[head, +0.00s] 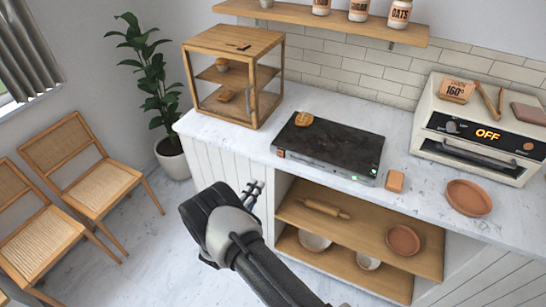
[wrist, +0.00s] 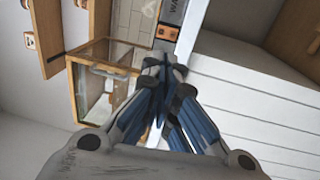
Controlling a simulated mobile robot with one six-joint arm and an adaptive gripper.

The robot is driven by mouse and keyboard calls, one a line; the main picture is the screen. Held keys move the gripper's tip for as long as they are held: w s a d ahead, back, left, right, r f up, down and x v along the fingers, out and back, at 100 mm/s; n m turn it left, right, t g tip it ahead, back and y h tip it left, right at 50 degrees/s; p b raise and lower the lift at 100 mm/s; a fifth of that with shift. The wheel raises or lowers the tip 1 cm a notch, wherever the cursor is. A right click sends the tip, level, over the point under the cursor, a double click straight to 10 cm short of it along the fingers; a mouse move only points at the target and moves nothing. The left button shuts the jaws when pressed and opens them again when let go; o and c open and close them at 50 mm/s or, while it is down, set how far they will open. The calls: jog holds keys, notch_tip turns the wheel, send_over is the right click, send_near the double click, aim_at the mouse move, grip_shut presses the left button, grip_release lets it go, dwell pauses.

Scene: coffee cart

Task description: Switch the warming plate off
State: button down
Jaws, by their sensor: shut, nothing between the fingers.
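The warming plate (head: 335,145) lies on the marble counter, with a dark top and a grey front face. A small orange square (head: 281,153) sits at the left end of its front, and a green light (head: 357,178) glows near the right end. A brown bun-like item (head: 303,119) rests on its back left corner. My gripper (head: 256,188) is shut and empty, in front of the counter, below and left of the plate, apart from it. The wrist view shows the closed fingers (wrist: 165,66) with the plate's end and orange square (wrist: 166,32) just beyond.
A wooden display case (head: 235,75) stands left of the plate. An orange block (head: 395,181), a terracotta dish (head: 469,198) and an oven (head: 478,130) reading OFF are to the right. Open shelves (head: 370,222) are below the counter. Chairs (head: 85,165) stand at left.

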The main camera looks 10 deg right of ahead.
aim_at(278, 149)
jog(key=b+x, duration=0.2)
jog(key=x, duration=1.2)
jog(key=shift+r, duration=0.1)
jog(key=shift+w+d+b, duration=0.2)
jog(key=shift+w+b, duration=0.15)
jog(key=shift+b, duration=0.5)
jog(key=shift+r, duration=0.1)
jog(key=shift+a, duration=0.1)
